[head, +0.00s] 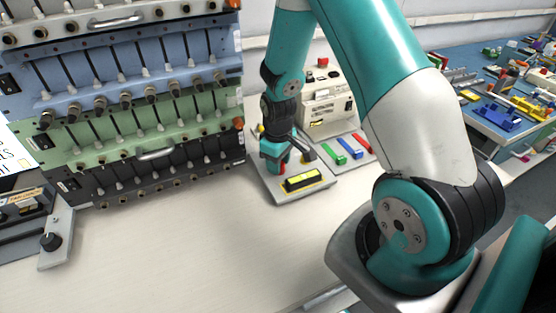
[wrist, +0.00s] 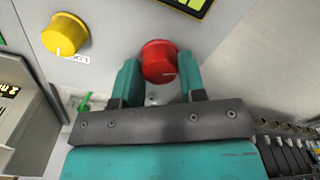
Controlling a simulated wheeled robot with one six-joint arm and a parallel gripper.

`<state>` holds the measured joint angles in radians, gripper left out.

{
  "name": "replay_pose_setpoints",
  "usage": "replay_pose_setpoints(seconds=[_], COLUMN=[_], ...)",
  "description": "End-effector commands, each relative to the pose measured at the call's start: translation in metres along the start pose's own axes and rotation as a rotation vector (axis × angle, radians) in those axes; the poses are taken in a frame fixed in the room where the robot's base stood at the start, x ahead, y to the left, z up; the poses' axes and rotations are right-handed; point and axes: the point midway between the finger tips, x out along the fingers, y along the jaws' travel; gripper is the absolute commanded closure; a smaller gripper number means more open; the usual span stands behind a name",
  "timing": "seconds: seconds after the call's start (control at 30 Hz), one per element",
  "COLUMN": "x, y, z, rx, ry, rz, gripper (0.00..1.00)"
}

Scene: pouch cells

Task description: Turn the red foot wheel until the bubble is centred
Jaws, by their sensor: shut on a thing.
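In the wrist view the red foot wheel (wrist: 159,62) sits between the two teal fingers of my gripper (wrist: 160,78), which is shut on it. A yellow wheel (wrist: 65,34) stands apart to the left on the same grey plate (wrist: 112,40). In the head view my gripper (head: 275,160) reaches down at the plate's back left, and the red wheel is mostly hidden there. The level vial (head: 303,180), yellow-green in a black frame, lies at the plate's front. The bubble is too small to make out.
A rack of slider panels (head: 150,130) stands close on the left. A cream box with a red button (head: 325,95) stands behind. Green (head: 348,148) and red bars lie right of the plate. The bench front (head: 190,250) is clear.

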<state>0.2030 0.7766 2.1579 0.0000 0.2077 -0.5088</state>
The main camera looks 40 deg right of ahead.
Motion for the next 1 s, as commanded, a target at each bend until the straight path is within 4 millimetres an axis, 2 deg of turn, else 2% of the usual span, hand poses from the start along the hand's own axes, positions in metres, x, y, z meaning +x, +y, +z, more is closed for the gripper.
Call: replay_pose_setpoints(seconds=[0.37, 0.93, 0.97, 1.0], x=[-0.0011, -0.001, -0.001, -0.0009], y=[0.0005, 0.0006, 0.0006, 0.0006], z=[-0.0011, -0.0013, -0.0013, -0.0012], rx=[-0.171, -0.201, -0.201, -0.201], ry=[0.003, 0.004, 0.004, 0.004], rz=[0.002, 0.003, 0.003, 0.002], gripper=[0.86, 0.86, 0.58, 0.48])
